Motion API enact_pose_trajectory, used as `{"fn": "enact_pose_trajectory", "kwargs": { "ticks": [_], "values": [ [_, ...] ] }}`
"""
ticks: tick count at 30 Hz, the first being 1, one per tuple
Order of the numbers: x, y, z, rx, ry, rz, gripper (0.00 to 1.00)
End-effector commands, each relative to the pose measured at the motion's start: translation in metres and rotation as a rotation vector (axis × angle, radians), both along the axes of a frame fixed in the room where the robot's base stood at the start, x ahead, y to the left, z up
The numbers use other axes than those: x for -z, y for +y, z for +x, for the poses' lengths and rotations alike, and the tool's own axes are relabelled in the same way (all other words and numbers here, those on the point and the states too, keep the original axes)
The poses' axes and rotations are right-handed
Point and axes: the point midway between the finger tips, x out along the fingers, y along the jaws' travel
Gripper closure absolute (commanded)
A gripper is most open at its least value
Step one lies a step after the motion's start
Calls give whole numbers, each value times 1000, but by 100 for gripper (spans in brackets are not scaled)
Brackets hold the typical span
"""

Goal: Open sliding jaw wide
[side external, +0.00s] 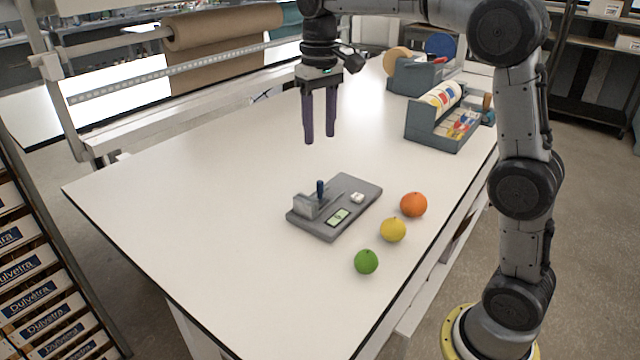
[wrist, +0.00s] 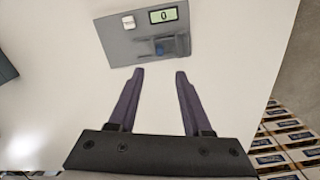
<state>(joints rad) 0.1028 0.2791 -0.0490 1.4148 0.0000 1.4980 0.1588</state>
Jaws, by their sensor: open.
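A flat grey device (side external: 352,187) lies on the white table, and it also shows at the top of the wrist view (wrist: 120,48). It carries a grey jaw block (side external: 306,205) with an upright blue handle (side external: 320,189), a small display and a white button (side external: 357,197). In the wrist view the display (wrist: 163,15) reads 0, and the sliding jaw (wrist: 165,46) sits at the near right side. The jaw's exact gap cannot be told. My gripper (side external: 320,140) is open and empty, pointing down above the table behind the device. Its purple fingers (wrist: 153,75) are apart and touch nothing.
A green lime (side external: 366,262), a yellow lemon (side external: 393,229) and an orange (side external: 413,204) lie in a row right of the device. A grey label dispenser (side external: 432,132) and tape holder (side external: 402,82) stand at the back right. The table's left side (side external: 180,180) is clear.

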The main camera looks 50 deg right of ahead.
Motion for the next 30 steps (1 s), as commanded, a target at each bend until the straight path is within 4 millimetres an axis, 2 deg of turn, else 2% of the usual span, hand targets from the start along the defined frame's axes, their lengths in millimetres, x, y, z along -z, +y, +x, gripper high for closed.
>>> {"fn": "enact_pose_trajectory", "kwargs": {
  "ticks": [5,18,24,30],
  "values": [
    [26,0,-2,0,4,0,51],
    [108,0,-2,-1,3,1,51],
    [127,0,-1,-1,0,0,51],
    [132,0,-1,-1,-2,-1,51]
  ]
}}
